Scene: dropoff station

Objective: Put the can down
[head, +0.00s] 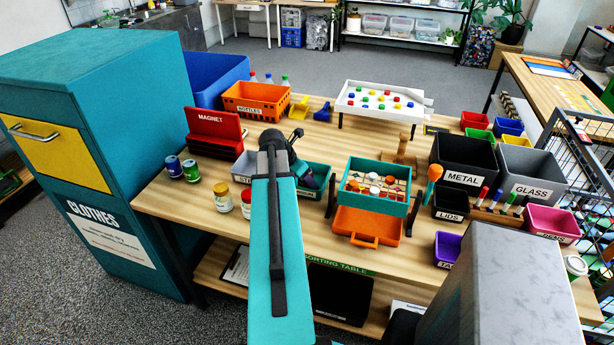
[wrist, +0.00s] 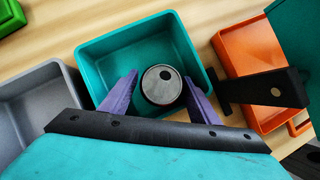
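The can (wrist: 161,85) shows in the wrist view as a round grey lid with a dark hole, seen from above. It appears upright, inside the outline of the teal bin (wrist: 97,57). My gripper (wrist: 161,76) has one purple finger on each side of the can. The fingers are very close to its sides, and I cannot tell whether they touch it. I cannot tell whether the can rests on the bin floor. In the head view my arm hides the can and part of the teal bin (head: 318,170).
A grey bin (wrist: 38,100) stands left of the teal bin, and an orange tray (wrist: 240,45) right of it. On the table (head: 185,205) are a red magnet box (head: 214,135), two cans (head: 182,168), jars (head: 222,197), and the metal (head: 462,180) and glass (head: 530,188) bins.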

